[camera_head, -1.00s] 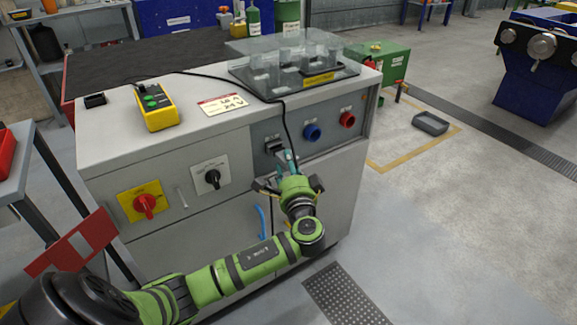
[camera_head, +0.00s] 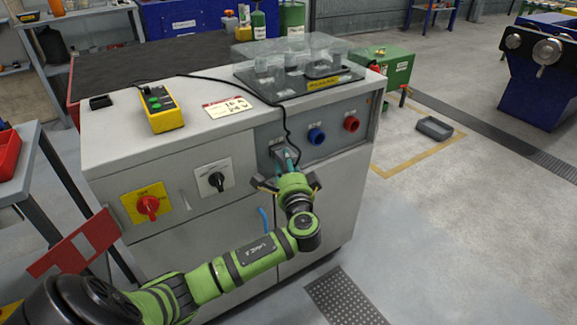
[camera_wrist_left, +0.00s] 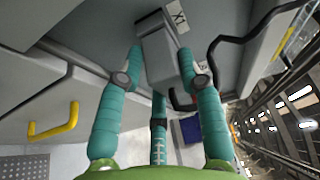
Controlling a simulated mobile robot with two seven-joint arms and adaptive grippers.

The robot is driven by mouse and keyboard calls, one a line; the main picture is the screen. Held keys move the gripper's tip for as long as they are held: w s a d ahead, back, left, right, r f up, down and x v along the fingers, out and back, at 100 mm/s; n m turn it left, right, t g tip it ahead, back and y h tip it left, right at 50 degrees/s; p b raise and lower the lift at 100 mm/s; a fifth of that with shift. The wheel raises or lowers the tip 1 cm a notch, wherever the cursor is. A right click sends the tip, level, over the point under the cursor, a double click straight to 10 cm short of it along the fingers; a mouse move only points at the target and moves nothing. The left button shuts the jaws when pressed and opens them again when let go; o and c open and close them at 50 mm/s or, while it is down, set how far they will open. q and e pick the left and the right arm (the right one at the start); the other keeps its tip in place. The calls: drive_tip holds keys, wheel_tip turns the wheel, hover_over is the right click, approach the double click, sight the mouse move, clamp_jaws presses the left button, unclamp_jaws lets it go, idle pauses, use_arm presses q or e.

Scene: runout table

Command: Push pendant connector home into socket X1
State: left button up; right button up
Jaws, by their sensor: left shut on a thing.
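The machine cabinet's grey front panel (camera_head: 262,136) carries the X1 position, marked by an X1 label (camera_wrist_left: 177,18) in the left wrist view. My left gripper (camera_head: 287,158) is at this panel, its teal fingers shut around a grey block-shaped connector (camera_wrist_left: 160,52). The connector's far end is against or very close to the panel; I cannot tell how deep it sits. Socket X1 is hidden behind it. A black cable (camera_head: 286,122) runs over the cabinet edge towards the connector, from the yellow pendant (camera_head: 159,108) on top. My right gripper is not in view.
Blue (camera_head: 316,136) and red (camera_head: 351,123) round sockets sit right of the gripper. A black rotary switch (camera_head: 216,180) and a red rotary switch (camera_head: 148,205) are to its left. A clear-covered tray (camera_head: 300,85) stands on top. The floor at right is mostly clear.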

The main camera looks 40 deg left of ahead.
use_arm(q)
drive_tip(key=shift+a+r, duration=0.1)
drive_tip(key=shift+a, duration=0.05)
drive_tip(key=o, duration=1.2)
drive_tip(key=shift+o, duration=0.2)
drive_tip(key=v, duration=1.2)
